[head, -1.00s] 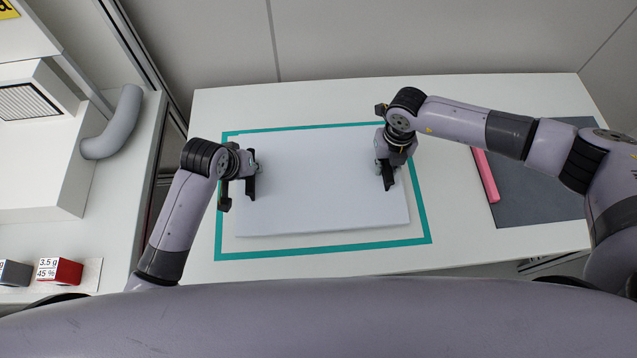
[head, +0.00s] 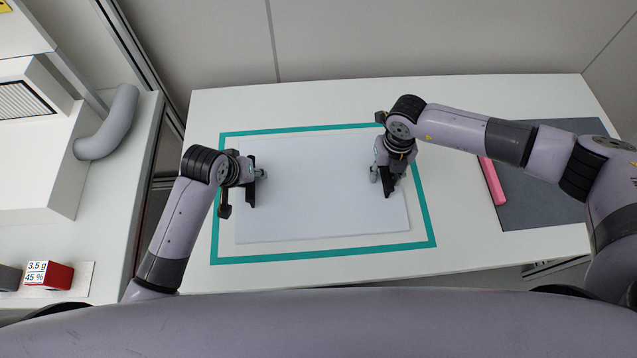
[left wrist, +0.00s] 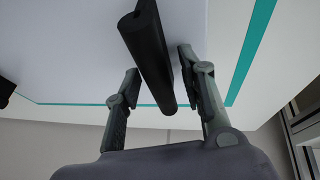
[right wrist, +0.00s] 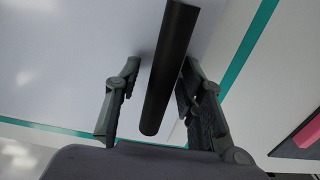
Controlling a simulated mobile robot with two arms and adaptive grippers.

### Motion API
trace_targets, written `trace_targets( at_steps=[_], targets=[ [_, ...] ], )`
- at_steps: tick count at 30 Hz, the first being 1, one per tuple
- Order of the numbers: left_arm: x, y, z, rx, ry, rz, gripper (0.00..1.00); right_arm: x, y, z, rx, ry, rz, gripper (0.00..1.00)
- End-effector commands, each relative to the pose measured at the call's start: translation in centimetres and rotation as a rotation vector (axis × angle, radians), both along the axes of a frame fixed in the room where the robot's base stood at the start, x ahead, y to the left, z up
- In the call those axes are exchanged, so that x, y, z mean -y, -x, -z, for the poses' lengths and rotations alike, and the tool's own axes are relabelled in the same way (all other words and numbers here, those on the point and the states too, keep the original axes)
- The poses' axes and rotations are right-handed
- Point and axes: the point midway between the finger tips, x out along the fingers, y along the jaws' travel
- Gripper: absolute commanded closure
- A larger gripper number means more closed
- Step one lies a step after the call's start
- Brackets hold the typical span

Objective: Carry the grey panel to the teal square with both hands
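The pale grey panel (head: 320,195) lies flat on the white table, inside the teal square (head: 325,252), with a strip of table showing between its edges and the teal lines. It has a black bar handle near each short side, the left handle (head: 251,196) and the right handle (head: 387,187). My left gripper (left wrist: 160,62) is open around the left handle, with a clear gap on one side and the other finger close to the bar. My right gripper (right wrist: 162,62) is open around the right handle, with gaps beside the bar.
A dark grey mat (head: 545,200) with a pink bar (head: 492,181) lies at the right of the table. On the left, a separate counter holds a white unit with a grey pipe (head: 108,125) and a red labelled block (head: 60,276). A wall stands behind the table.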

Motion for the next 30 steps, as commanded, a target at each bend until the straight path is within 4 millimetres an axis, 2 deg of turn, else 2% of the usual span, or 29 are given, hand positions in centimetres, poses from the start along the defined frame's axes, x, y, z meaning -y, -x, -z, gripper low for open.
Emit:
trace_targets(
  at_steps=[5, 8, 15, 21, 26, 30],
  targets=[
    [-0.1, 0.2, -0.4, 0.0, 0.0, 0.0, 0.63, 0.0, 0.0, 0.0, 0.001, -0.001, -0.001, 0.64],
    [-0.3, 0.7, -1.6, 0.001, 0.0, 0.001, 0.63, -0.1, 0.0, 0.0, 0.001, -0.001, -0.001, 0.64],
    [-1.1, 2.6, -6.3, 0.004, 0.0, 0.001, 0.63, -0.1, 0.0, 0.0, 0.001, -0.001, -0.001, 0.64],
    [-1.7, 4.0, -9.5, 0.002, 0.001, 0.0, 0.63, -0.1, 0.0, 0.0, 0.001, -0.001, -0.001, 0.64],
    [-1.9, 4.5, -10.6, 0.0, 0.0, 0.001, 0.63, 0.0, 0.0, -0.1, 0.001, -0.001, -0.001, 0.64],
    [-2.0, 4.7, -10.9, -0.001, -0.001, 0.0, 0.63, 0.0, -0.1, -1.2, 0.001, -0.001, -0.001, 0.64]
  ],
)
